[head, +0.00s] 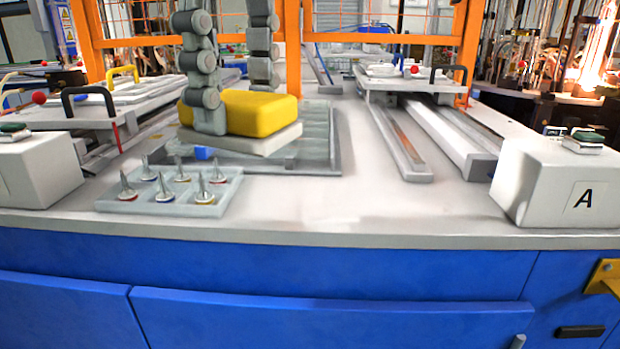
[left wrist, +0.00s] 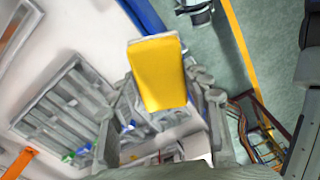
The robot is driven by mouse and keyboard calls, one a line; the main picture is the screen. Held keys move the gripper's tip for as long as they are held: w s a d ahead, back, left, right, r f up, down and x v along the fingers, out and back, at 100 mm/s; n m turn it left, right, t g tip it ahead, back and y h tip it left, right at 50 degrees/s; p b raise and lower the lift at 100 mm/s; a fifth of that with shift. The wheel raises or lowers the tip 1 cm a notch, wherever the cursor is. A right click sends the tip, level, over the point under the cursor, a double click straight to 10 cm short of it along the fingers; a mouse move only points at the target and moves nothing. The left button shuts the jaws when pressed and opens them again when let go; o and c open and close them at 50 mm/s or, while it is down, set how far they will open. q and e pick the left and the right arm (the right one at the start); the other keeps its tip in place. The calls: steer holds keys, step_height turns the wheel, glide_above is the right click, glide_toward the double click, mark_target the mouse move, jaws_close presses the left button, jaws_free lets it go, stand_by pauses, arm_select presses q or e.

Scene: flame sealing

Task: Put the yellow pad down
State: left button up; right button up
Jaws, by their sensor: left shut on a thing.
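The yellow pad (head: 262,112), a thick yellow block with a pale grey-white lower layer, is at the left middle of the table in the head view. My left gripper (head: 236,108) is shut on it, one finger across its near side and the other behind it. The far finger's tip is hidden by the pad. The pad overlaps a grey slotted tray (head: 318,150); I cannot tell whether it touches it. In the left wrist view the pad (left wrist: 160,75) shows between the fingers (left wrist: 162,100). My right gripper is not in view.
A small grey tray (head: 225,190) with several upright metal-tipped pieces lies in front of the pad. A white box marked A (head: 540,190) stands at right, another white box (head: 40,170) at left. Grey rails (head: 405,150) run at right centre. The front middle tabletop (head: 380,205) is clear.

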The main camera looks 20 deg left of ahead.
arm_select(q)
steer(key=w+d+f, duration=0.1)
steer(key=w+f, duration=0.1)
steer(key=w, duration=0.1)
steer(key=w+d+f+p, duration=0.1)
steer(key=w+d+f, duration=0.1)
steer(key=w, duration=0.1)
steer(key=w+d+f, duration=0.1)
steer(key=w+f, duration=0.1)
steer(key=shift+w+d, duration=0.35)
steer(key=shift+w, duration=0.05)
steer(key=shift+w+d+f, duration=0.1)
steer(key=shift+w+f, duration=0.05)
step_height(320, 180, down, 3)
steer(key=shift+f+p, duration=0.1)
steer(key=shift+p, duration=0.25)
steer(key=shift+f, duration=0.35)
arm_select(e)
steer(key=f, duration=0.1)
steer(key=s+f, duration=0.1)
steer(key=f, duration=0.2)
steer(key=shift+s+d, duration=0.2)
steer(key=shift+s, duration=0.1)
arm_select(q)
steer(key=shift+f, duration=0.1)
